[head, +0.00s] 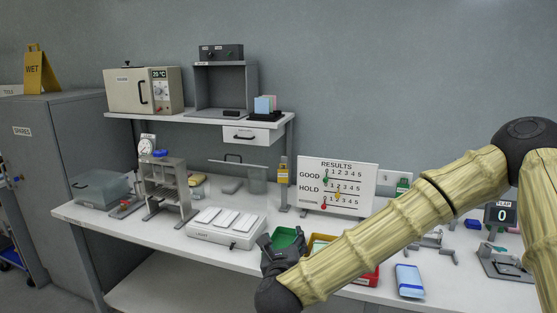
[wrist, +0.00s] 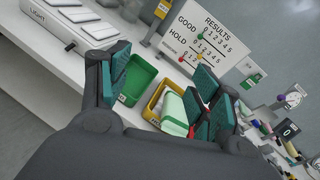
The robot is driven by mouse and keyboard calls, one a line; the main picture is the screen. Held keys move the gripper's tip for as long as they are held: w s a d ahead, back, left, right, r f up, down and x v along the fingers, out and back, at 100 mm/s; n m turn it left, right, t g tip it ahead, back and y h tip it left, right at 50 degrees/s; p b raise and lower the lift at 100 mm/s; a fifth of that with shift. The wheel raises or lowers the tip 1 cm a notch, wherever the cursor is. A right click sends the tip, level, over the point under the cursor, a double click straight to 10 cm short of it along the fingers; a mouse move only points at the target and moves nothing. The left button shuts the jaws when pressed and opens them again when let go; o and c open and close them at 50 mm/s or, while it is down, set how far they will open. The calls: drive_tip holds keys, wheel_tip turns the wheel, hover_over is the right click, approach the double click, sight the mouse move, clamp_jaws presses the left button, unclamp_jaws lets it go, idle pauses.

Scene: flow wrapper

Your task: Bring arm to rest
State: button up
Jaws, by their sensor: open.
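My arm (head: 390,225) reaches from the right across the front of the bench, low over the bins. My gripper (head: 283,243) is at its end, beside the green bin (head: 284,233). In the wrist view my gripper (wrist: 163,78) has its fingers wide apart with nothing held between them. Beyond the fingers lie the green bin (wrist: 138,72), which looks empty, and a yellow bin (wrist: 151,106) with a pale green block (wrist: 175,112) in or over it. A red bin (head: 369,276) is partly hidden by my arm in the head view.
A white results board (head: 338,180) stands behind the bins. A light panel (head: 225,226) and a grey stand (head: 165,188) are on the left. A blue-and-white packet (head: 409,281) lies at the front edge, below my forearm. A lap counter (head: 501,214) stands at right.

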drive_tip(key=s+d+f+n+g+y, duration=0.1)
drive_tip(key=s+f+n+g, duration=0.35)
drive_tip(key=f, duration=0.65)
drive_tip(key=s+d+f+n+g+y, duration=0.1)
drive_tip(key=s+f+n, duration=0.4)
drive_tip(key=f+n, duration=0.45)
drive_tip(key=s+d+f+n+g+y, duration=0.2)
drive_tip(key=s+f+n, duration=0.25)
drive_tip(key=f, duration=0.75)
drive_tip(key=s+d+f+n+g+h, duration=0.1)
drive_tip(key=s+d+f+n+g, duration=0.2)
drive_tip(key=s, duration=0.5)
drive_tip(key=s+d+f+n+g+h, duration=0.1)
drive_tip(key=s+d+f+n+g, duration=0.1)
drive_tip(key=s+d+f+n, duration=0.4)
drive_tip(key=s+d+f+n+g, duration=0.3)
drive_tip(key=s+d, duration=0.5)
drive_tip(key=s, duration=0.4)
drive_tip(key=f+n, duration=0.1)
drive_tip(key=n, duration=0.1)
drive_tip(key=shift+s+d+f+n+g+h, duration=0.2)
drive_tip(key=shift+f+n+g+h, duration=0.15)
drive_tip(key=shift+f+h, duration=0.05)
